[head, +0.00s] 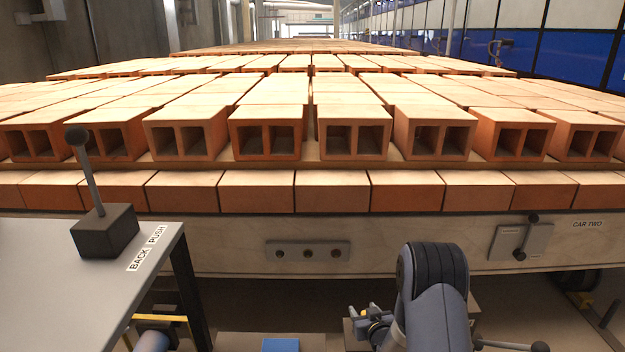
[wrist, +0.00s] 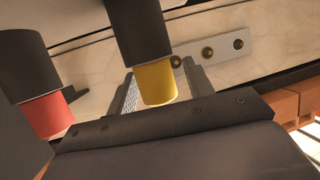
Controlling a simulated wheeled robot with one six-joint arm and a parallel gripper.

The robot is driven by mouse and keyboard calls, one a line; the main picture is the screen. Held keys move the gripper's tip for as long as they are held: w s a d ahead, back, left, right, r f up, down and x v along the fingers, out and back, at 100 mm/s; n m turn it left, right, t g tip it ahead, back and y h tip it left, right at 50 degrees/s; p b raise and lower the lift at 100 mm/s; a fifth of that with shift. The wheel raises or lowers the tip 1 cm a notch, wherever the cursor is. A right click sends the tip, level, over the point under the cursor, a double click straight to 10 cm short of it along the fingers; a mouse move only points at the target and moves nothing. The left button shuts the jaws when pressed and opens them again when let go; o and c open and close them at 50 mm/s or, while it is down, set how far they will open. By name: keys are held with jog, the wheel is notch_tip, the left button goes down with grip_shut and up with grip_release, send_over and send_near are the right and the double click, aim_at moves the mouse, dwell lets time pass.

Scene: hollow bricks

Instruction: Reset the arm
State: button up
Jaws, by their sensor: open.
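My gripper (head: 368,320) is low in front of the brick car, right of centre in the head view, partly hidden by my arm. In the wrist view its two grey fingers (wrist: 163,77) stand apart, so it is open. A dark cylinder with a yellow end (wrist: 156,82) covers part of the space between them, and another with a red end (wrist: 46,115) is at left; I cannot tell what they belong to. I see nothing held. Beyond the fingers is the car's pale side (head: 400,238) with a grey plate with three holes (head: 308,250).
Rows of hollow bricks (head: 268,130) cover the car above the gripper. A lever on a black block (head: 104,230) stands on a grey table at left, labelled "BACK PUSH". A small lever plate (head: 520,241) is on the car's right side. Dark floor lies below.

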jog(key=shift+f, duration=0.1)
notch_tip(320, 180, up, 11)
jog(key=p, duration=0.6)
jog(key=s+r+h+p, duration=0.1)
jog(key=s+r+p, duration=0.4)
jog(key=r+p, duration=0.4)
jog(key=s+r+m+p, duration=0.1)
jog(key=s+r+p, duration=0.5)
jog(key=r+p, duration=0.4)
jog(key=s+r+m+h+p, duration=0.1)
jog(key=s+r+p, duration=0.5)
jog(key=r+p, duration=0.4)
jog(key=shift+h+p, duration=0.3)
jog(key=shift+p, duration=0.65)
jog(key=shift+s, duration=0.15)
